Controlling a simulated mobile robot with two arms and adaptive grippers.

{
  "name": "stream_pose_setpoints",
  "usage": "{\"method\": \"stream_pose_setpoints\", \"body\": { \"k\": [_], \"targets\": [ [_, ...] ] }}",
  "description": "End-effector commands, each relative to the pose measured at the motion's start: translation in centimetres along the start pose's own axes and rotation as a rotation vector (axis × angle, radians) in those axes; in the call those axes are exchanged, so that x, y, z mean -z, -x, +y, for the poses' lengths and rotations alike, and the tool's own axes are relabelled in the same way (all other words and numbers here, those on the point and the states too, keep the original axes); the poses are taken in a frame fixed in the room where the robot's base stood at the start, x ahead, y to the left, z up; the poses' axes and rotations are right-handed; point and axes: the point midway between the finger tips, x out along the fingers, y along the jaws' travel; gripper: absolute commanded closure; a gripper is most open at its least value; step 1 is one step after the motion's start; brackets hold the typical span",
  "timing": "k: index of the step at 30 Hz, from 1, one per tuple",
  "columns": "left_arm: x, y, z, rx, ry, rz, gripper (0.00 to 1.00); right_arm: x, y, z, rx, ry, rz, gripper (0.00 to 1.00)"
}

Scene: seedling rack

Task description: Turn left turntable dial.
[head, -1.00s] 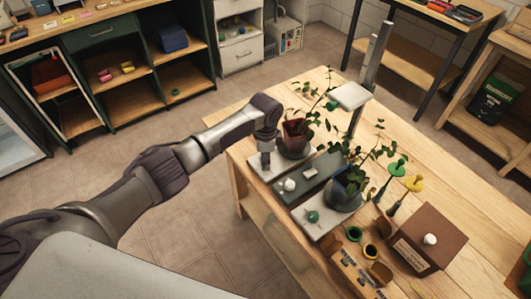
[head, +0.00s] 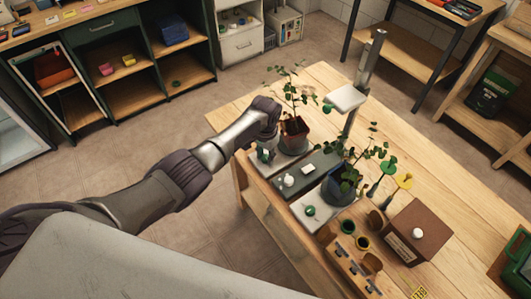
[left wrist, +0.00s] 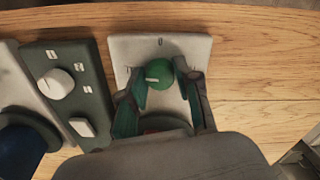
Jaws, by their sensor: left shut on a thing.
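The left turntable (head: 262,172) is a pale base at the table's left edge, with a potted plant (head: 294,130) on its round plate. Its green dial (left wrist: 159,74) has a white mark and shows in the left wrist view near the base's far end. My left gripper (left wrist: 160,82) has its fingers on either side of the dial and is shut on it. In the head view my left gripper (head: 265,153) reaches down over the turntable's front end and mostly hides the dial. My right gripper is not in view.
A dark control box (head: 318,178) with a white knob (head: 288,181) stands just right of the left turntable. Beyond it is the right turntable (head: 302,212) with a dark blue pot. A lamp post (head: 363,75) rises behind.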

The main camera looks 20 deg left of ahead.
Motion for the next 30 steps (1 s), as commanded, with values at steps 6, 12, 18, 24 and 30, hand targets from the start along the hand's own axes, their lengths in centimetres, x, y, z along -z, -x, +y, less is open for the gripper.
{"method": "stream_pose_setpoints", "body": {
  "k": [6, 12, 18, 24, 30],
  "targets": [
    [0.01, 0.07, 0.04, 0.0, 0.073, 0.0, 1.0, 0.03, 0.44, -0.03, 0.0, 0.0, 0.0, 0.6],
    [0.02, 0.02, 0.03, -0.001, 0.099, 0.0, 1.0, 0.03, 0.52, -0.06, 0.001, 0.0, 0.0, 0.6],
    [0.03, 0.01, 0.02, -0.001, 0.102, 0.001, 1.0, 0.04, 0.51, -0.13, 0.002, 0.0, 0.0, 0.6],
    [0.04, 0.02, 0.02, 0.0, 0.101, 0.001, 0.62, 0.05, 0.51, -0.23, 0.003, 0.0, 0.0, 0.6],
    [0.03, 0.02, 0.01, 0.0, 0.1, 0.001, 0.42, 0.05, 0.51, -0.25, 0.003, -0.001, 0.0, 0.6]
  ]
}}
